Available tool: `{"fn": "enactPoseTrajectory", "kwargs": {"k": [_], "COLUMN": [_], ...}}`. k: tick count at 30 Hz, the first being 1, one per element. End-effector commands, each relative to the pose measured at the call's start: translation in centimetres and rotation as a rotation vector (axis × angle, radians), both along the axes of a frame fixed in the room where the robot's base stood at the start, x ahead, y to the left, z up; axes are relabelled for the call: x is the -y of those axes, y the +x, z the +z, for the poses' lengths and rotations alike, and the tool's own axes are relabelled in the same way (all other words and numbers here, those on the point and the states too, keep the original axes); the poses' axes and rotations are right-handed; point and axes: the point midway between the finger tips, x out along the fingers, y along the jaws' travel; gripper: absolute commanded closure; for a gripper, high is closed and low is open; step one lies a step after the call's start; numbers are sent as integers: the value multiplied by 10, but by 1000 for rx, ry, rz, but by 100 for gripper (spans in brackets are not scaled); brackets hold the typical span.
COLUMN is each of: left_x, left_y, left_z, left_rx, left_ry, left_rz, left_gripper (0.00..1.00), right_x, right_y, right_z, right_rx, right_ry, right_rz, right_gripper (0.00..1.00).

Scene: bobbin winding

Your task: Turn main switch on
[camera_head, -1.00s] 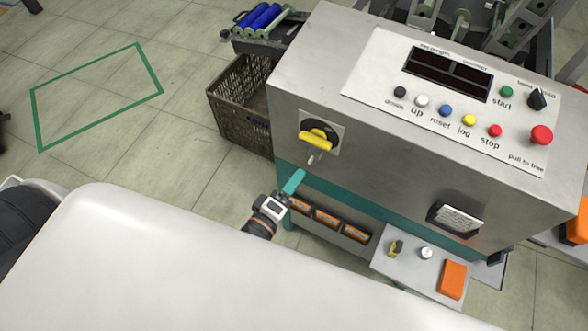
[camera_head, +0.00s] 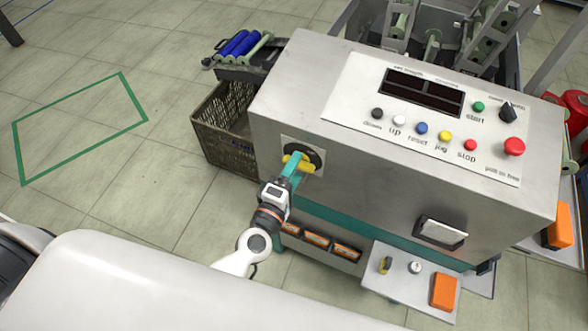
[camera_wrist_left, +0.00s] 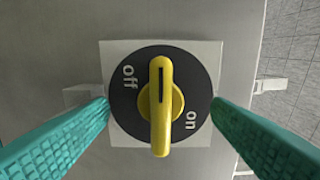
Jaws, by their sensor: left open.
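The main switch is a yellow rotary handle (camera_wrist_left: 161,110) on a black round dial (camera_wrist_left: 190,75) marked "off" at upper left and "on" at lower right. In the left wrist view the handle stands upright, its dark line at the top, between the two labels. In the head view the switch (camera_head: 306,166) is on the machine's front left face, partly covered by my gripper. My left gripper (camera_head: 291,171) is at the dial. Its teal fingers are open on either side of the dial in the left wrist view (camera_wrist_left: 160,125), with gaps to the handle. My right gripper is out of view.
The machine's control panel (camera_head: 350,105) with buttons is on top. A red stop button (camera_head: 514,146) sits at its right. A brown crate (camera_head: 222,125) stands left of the machine. A small shelf (camera_head: 385,289) with an orange box (camera_head: 444,291) is lower right.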

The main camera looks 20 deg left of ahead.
Motion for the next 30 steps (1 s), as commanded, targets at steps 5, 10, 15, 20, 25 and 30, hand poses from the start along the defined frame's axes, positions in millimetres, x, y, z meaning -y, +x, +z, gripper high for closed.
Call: {"fn": "enactPoseTrajectory", "kwargs": {"k": [5,10,15,20,25,30], "left_x": [0,0,1,1,2,3], "left_y": [0,1,5,10,15,20], "left_z": [0,0,0,0,0,0], "left_rx": [0,0,-1,1,0,0], "left_ry": [1,1,1,1,1,1], "left_rz": [-1,-1,0,0,0,-1], "left_gripper": [27,27,27,27,27,27], "right_x": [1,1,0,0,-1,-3], "right_y": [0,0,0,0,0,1], "right_z": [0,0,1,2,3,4], "right_rx": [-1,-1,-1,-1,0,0], "right_ry": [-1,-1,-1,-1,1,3], "right_rz": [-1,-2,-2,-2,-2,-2], "right_gripper": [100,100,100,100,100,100]}}
